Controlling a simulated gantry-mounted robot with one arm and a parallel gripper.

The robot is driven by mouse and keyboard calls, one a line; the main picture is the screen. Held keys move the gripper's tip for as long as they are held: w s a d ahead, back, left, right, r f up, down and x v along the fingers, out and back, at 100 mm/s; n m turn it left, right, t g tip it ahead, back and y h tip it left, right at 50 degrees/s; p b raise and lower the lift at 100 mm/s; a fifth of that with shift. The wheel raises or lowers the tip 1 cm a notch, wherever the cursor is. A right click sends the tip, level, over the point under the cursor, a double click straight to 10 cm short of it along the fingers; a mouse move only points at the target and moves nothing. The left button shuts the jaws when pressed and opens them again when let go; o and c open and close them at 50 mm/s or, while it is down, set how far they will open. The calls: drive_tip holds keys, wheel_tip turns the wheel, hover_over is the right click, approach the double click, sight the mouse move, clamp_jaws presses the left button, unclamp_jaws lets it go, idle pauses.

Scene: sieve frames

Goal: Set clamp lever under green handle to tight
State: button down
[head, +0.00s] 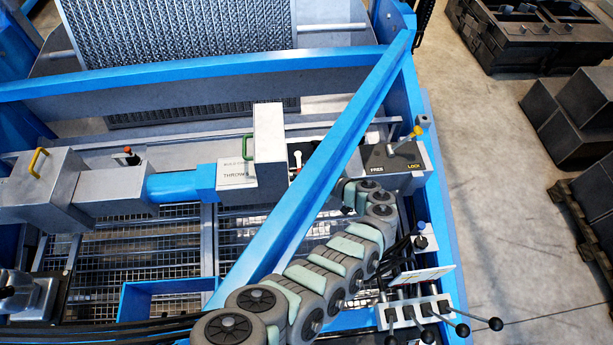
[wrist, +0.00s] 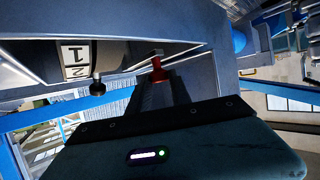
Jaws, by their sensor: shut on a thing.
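The green handle (head: 247,147) is on the side of an upright grey box in the head view. In the head view the beam hides my fingers. The lever's setting marks are not readable.
The blue diagonal beam (head: 330,148) crosses close to my arm. A yellow-knobbed lever (head: 417,131) stands on a FREE/LOCK plate at right. Another red-knobbed lever (head: 127,149) and a yellow handle (head: 38,162) are at left. Several black-knobbed levers (head: 458,329) are at lower right.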

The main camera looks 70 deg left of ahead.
drive_tip(key=shift+w, duration=0.1)
drive_tip(key=c, duration=1.2)
unclamp_jaws()
drive_tip(key=shift+d, duration=0.1)
drive_tip(key=p+v, duration=0.1)
drive_tip(key=v, duration=0.9)
drive_tip(key=shift+w+d+r+p, duration=0.15)
drive_tip(key=shift+w+d+p, duration=0.05)
drive_tip(key=shift+d+p, duration=0.15)
